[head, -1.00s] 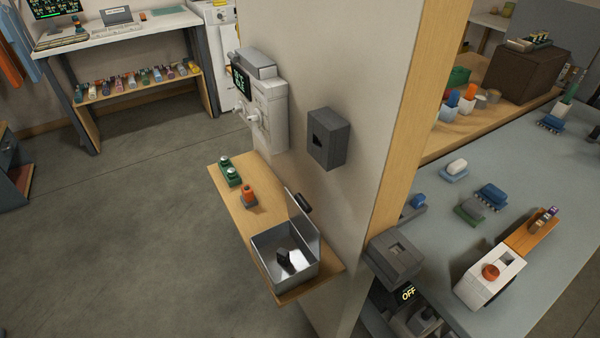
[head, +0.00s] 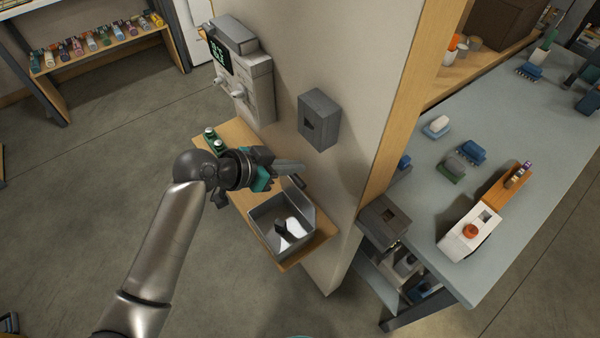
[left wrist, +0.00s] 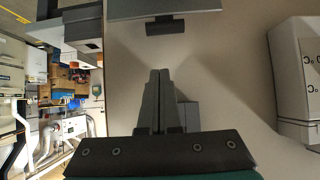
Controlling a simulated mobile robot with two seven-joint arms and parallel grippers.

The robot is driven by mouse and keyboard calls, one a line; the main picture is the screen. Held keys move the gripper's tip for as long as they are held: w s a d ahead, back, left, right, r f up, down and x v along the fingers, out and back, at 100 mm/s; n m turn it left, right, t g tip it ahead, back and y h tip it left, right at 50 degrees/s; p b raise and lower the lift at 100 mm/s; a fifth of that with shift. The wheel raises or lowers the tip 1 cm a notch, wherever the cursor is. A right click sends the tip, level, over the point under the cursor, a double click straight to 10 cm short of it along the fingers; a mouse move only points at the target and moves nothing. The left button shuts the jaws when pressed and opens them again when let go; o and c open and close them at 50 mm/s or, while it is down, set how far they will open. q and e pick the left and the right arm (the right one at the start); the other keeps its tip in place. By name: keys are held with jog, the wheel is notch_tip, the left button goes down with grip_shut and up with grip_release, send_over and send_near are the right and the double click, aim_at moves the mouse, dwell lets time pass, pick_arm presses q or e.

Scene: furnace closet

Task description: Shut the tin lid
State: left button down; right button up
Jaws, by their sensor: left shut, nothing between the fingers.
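The tin (head: 262,233) is a grey open box on a small wooden wall shelf. Its lid (head: 301,200) stands raised at the back, near the wall, with a dark handle (head: 298,181) at its upper edge. A small dark object (head: 281,229) is inside on the shiny floor. My left gripper (head: 302,168) is shut and empty, just above and behind the lid's upper edge in the picture; contact is not clear. In the left wrist view the shut fingers (left wrist: 159,72) point toward a grey panel (left wrist: 165,9) with a dark handle, apparently the lid. My right gripper is not in view.
A grey box (head: 318,120) is fixed to the wall above the tin. A green item (head: 214,140) sits at the shelf's far end. A workbench (head: 520,140) lies right of the wooden post.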

aim_at(300, 180)
pick_arm(q)
jog(key=x, duration=0.7)
jog(key=shift+w+d+f+b, duration=0.2)
jog(key=shift+d+f+b, duration=0.05)
jog(key=shift+b, duration=0.05)
jog(key=s+a, duration=0.1)
jog(key=s+a+p, duration=0.1)
jog(key=a, duration=0.1)
jog(key=shift+f, duration=0.3)
jog(key=shift+s+a+f, duration=0.15)
jog(key=shift+s+a, duration=0.05)
